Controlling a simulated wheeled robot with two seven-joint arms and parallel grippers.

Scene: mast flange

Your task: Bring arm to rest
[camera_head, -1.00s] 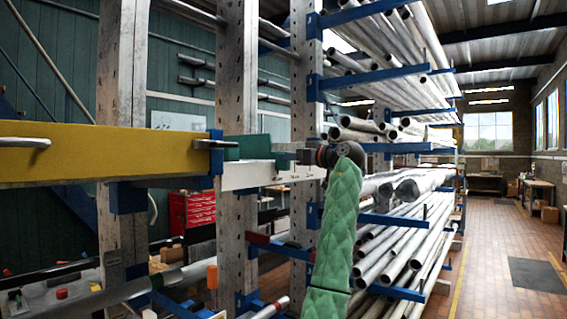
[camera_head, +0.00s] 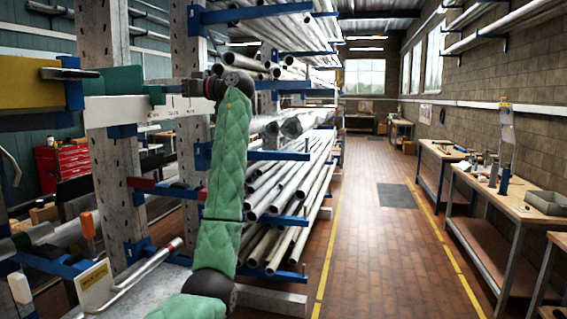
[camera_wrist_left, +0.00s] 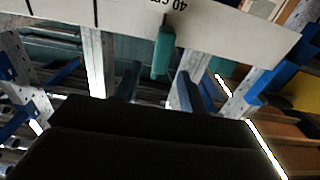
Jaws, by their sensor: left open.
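My left arm wears a green quilted sleeve (camera_head: 228,155) and rises from the bottom of the head view, bending at a dark wrist. My left gripper (camera_head: 180,89) points left, close to the white marked bar (camera_head: 145,105). In the wrist view its two dark fingers (camera_wrist_left: 158,78) stand apart with a gap between them. A teal block (camera_wrist_left: 164,50) hangs from the white bar just beyond that gap, apparently not gripped. My right gripper is not in view.
A rack with steel uprights (camera_head: 107,190) and blue arms (camera_head: 262,11) holds several pipes (camera_head: 290,180) beside my arm. A yellow beam (camera_head: 30,95) is at the left. The brick aisle floor (camera_head: 375,240) is open. Workbenches (camera_head: 500,190) line the right wall.

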